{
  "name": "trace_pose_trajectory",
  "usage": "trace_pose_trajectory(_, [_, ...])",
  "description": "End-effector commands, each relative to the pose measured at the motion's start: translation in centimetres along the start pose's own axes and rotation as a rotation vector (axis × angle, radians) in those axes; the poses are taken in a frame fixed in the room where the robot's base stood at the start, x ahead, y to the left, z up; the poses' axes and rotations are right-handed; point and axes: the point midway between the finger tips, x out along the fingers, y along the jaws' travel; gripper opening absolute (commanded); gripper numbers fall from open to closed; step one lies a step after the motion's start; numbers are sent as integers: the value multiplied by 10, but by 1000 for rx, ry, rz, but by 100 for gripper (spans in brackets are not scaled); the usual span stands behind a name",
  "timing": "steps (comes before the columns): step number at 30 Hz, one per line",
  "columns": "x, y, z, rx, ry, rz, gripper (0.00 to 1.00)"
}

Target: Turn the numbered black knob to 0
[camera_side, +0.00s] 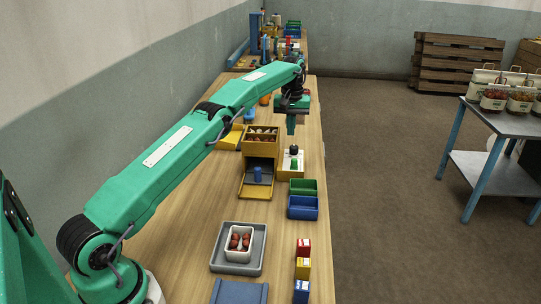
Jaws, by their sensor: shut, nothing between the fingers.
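A small black knob (294,150) sits on a cream-topped box (284,170) near the right edge of the long wooden table. A green piece (294,163) is in front of the knob on the same box. The numbers on the knob are too small to read, so I cannot tell its setting. My gripper (291,131) points down just above and behind the knob in the picture. Its fingers are shut and empty. They look apart from the knob, though the exact gap is hard to tell.
A yellow box (247,148) with an open drawer holding a blue piece (257,173) stands close left of the knob box. A green bin (303,187) and a blue bin (303,208) stand in front. A grey tray (218,262) carries a white bowl.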

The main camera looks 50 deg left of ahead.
Motion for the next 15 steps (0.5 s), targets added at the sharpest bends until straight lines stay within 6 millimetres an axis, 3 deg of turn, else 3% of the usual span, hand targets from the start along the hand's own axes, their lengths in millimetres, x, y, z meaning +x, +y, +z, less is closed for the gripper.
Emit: trace_pose_trajectory(15, [34,0,1,0,-2,-1,0])
